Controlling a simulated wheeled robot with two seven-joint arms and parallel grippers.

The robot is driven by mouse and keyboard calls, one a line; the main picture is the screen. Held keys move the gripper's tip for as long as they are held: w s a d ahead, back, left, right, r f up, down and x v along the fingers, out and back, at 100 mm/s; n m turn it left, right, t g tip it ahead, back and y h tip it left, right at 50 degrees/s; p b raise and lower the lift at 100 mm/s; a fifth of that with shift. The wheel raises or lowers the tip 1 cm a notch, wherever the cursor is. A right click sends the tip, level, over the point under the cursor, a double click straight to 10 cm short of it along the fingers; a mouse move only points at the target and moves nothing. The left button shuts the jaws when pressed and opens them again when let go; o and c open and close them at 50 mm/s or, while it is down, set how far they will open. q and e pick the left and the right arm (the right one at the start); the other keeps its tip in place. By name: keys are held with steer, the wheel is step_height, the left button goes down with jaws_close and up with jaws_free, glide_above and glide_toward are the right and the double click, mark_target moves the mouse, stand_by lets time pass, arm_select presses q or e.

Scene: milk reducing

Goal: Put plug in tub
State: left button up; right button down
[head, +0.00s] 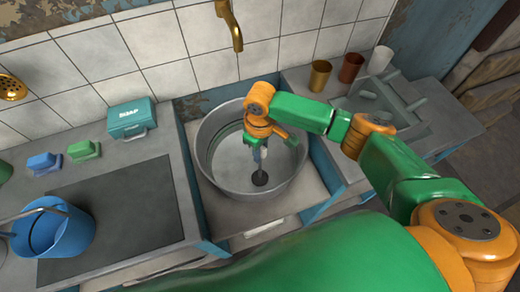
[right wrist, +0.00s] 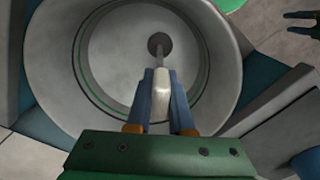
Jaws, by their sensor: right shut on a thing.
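The round grey metal tub (head: 212,178) sits in the sink recess at the middle of the head view. It also fills much of the right wrist view (right wrist: 220,75). My right gripper (head: 264,146) reaches over the tub from the right. It is shut on the plug's pale handle, which shows between the fingers in the right wrist view. The plug (head: 260,178) has a thin stem and a dark round disc at its lower end, inside the tub's outline. I cannot tell whether the disc touches the tub floor.
A gold faucet (head: 232,28) hangs above the tub. A blue bucket (head: 74,232), a green soap box (head: 130,121) and blue and green sponges stand left. Several cups (head: 320,74) and a grey rack (head: 400,108) stand right. A dark forked thing shows top right in the wrist view.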

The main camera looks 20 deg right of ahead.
stand_by(0.6)
steer(key=shift+f+p, duration=0.5)
steer(key=shift+p, duration=0.3)
stand_by(0.6)
steer(key=shift+c, duration=0.4)
jaws_free()
step_height(320, 180, up, 8)
steer(key=p, duration=0.9)
steer(key=shift+f, duration=0.25)
